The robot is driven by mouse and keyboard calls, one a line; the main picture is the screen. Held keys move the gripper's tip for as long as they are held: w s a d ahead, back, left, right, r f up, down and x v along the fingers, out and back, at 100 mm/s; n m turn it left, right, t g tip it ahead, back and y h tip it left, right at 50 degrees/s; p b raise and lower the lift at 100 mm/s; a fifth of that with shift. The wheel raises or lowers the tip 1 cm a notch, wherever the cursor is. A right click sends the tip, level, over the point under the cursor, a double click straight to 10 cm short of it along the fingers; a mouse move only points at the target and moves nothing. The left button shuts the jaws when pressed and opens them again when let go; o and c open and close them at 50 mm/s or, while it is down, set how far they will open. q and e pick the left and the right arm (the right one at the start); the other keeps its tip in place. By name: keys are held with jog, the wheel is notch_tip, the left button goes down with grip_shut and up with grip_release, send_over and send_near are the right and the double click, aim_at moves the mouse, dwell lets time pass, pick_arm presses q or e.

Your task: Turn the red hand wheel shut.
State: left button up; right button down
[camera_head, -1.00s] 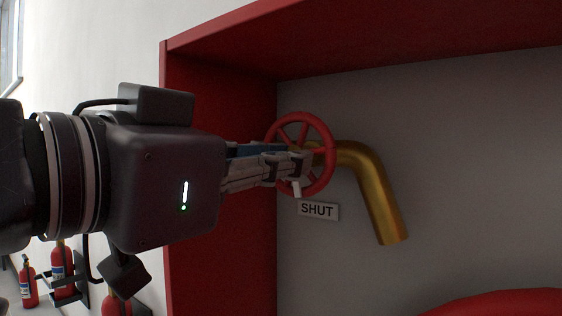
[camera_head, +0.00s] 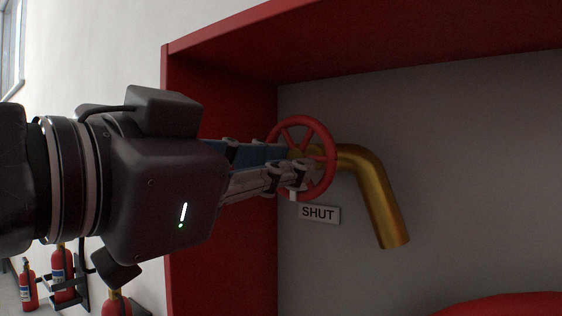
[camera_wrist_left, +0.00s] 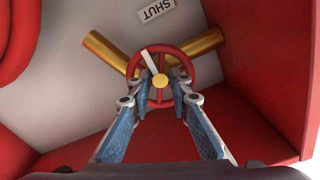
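The red hand wheel (camera_head: 331,163) stands on a brass pipe (camera_head: 385,215) inside a red-framed cabinet. In the left wrist view the wheel (camera_wrist_left: 163,103) shows face-on, with a yellow hub and a white mark (camera_wrist_left: 149,61) running towards the rim. A SHUT label (camera_head: 318,214) is on the wall just below the wheel; it also shows in the left wrist view (camera_wrist_left: 157,11). My left gripper (camera_head: 295,164) is at the wheel's face. Its fingers (camera_wrist_left: 160,78) are apart, one on each side of the hub. I cannot tell if they touch the wheel. My right gripper is out of view.
The red cabinet side wall (camera_head: 222,240) is close beside my left gripper. A large red rounded thing (camera_head: 510,305) shows at the lower right. Fire extinguishers (camera_head: 62,272) stand at the lower left. The grey back wall right of the pipe is clear.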

pick_arm(q)
jog(key=v, duration=1.2)
dwell(0.3)
